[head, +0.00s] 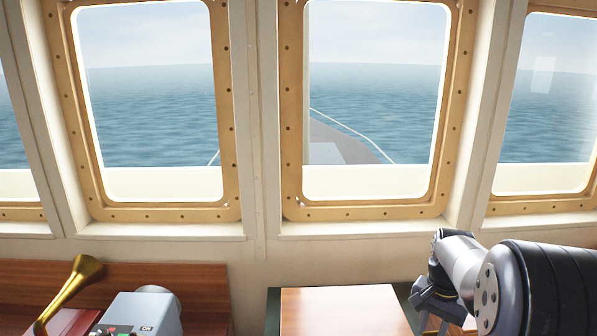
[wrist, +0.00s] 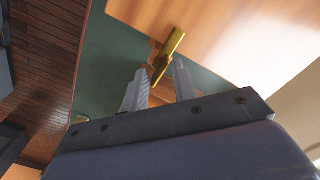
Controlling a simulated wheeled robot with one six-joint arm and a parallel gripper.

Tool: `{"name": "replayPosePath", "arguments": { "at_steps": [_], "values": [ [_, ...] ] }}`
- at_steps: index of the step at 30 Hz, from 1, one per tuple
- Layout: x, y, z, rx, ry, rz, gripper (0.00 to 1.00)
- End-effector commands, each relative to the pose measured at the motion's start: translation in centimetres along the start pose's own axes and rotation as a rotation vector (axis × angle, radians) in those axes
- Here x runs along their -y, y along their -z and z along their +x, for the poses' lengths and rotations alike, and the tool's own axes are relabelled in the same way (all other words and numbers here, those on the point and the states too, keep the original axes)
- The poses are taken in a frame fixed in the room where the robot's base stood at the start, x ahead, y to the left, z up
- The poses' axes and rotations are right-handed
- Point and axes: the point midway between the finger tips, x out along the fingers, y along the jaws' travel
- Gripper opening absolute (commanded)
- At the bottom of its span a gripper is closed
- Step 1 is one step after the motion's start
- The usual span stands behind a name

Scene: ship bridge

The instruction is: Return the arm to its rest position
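My arm reaches in from the right in the head view, and my gripper (head: 438,318) hangs low beside the right edge of a wooden top, partly cut off by the frame's bottom. In the wrist view my gripper (wrist: 160,68) shows two grey fingers standing apart. A yellow brass-coloured bar (wrist: 169,52) shows between and beyond the fingertips, by the edge of the wooden top. I see no finger closed on it, and its exact distance from the fingers cannot be told.
The wooden top (head: 340,311) has a dark green border and looks bare. At lower left stand a grey box (head: 142,311) marked ON and a brass horn-shaped piece (head: 70,291). Framed windows (head: 260,130) line the wall ahead. The wrist view shows a plank floor (wrist: 42,60).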

Motion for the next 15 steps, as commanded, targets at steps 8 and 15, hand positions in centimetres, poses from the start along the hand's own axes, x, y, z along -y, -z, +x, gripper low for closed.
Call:
{"name": "replayPosePath", "arguments": {
  "at_steps": [8,15],
  "values": [
    [0.0,0.01,0.01,-0.001,0.0,-0.144,0.27],
    [0.0,0.01,-0.01,0.0,0.0,-0.173,0.27]
  ]
}}
